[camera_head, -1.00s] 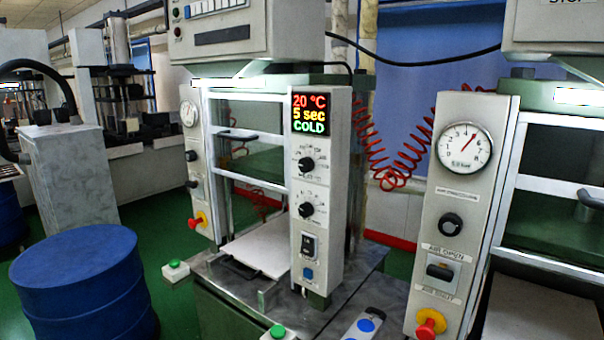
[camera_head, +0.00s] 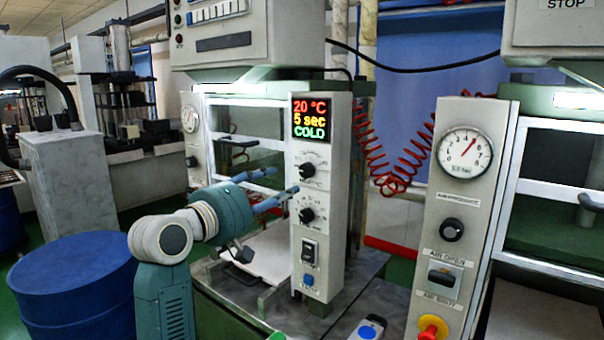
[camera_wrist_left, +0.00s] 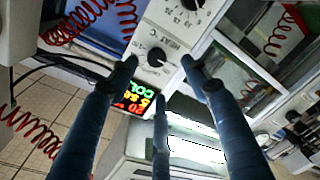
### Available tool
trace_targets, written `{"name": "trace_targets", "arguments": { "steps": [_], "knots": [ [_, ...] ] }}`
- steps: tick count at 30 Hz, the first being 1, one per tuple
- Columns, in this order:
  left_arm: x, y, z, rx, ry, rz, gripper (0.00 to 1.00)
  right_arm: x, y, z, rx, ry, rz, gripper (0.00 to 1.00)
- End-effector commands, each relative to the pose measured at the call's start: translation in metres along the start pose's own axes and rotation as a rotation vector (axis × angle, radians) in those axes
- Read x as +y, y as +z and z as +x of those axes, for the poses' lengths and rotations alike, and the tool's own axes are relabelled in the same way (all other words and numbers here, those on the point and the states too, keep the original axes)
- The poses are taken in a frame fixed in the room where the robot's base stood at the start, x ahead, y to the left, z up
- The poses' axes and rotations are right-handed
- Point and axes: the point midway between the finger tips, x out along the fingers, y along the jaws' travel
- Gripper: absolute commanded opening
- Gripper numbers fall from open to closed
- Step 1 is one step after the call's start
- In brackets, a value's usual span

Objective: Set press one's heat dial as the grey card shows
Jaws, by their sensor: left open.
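Press one's white control panel (camera_head: 322,245) stands at the middle, its display (camera_head: 313,117) reading 20 °C, 5 sec, COLD. The heat dial (camera_head: 307,170) is the black upper knob; its pointer setting is too small to read. In the left wrist view the heat dial (camera_wrist_left: 157,57) sits under a HEAT °C label, between my fingertips. My left gripper (camera_head: 285,182) is open and empty, its blue fingers just left of the panel front; it also shows in the left wrist view (camera_wrist_left: 159,64). I cannot tell whether a fingertip touches the panel. No grey card is visible.
A second black knob (camera_head: 307,214) sits below the heat dial, with a switch (camera_head: 308,251) and blue button (camera_head: 308,281) under it. A neighbouring panel with a gauge (camera_head: 465,153) stands right. A blue drum (camera_head: 72,285) stands left. Red coiled hoses (camera_head: 390,180) hang behind.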

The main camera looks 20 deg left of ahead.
Motion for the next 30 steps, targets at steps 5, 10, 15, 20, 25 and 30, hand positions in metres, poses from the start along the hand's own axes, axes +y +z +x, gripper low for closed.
{"name": "trace_targets", "arguments": {
  "steps": [5, 10, 15, 20, 25, 30],
  "knots": [
    [0.011, -0.007, 0.014, 0.004, 0.020, -0.021, 0.48, 0.000, 0.003, -0.005, -0.005, -0.001, 0.000, 0.40],
    [0.012, -0.007, 0.045, 0.002, 0.018, -0.020, 0.48, -0.001, 0.005, -0.013, -0.010, -0.001, -0.001, 0.40],
    [0.013, -0.007, 0.077, 0.003, 0.018, -0.018, 0.48, -0.001, 0.005, -0.021, -0.010, -0.002, -0.002, 0.40],
    [0.012, -0.007, 0.098, 0.005, 0.017, -0.015, 0.48, -0.002, 0.004, -0.026, -0.010, -0.003, -0.002, 0.40],
    [0.011, -0.006, 0.107, 0.006, 0.018, -0.015, 0.48, -0.005, 0.003, -0.027, -0.009, -0.006, -0.002, 0.40],
    [0.010, -0.006, 0.108, 0.006, 0.017, -0.014, 0.48, -0.007, 0.002, -0.027, -0.008, -0.008, -0.001, 0.40]
  ]
}}
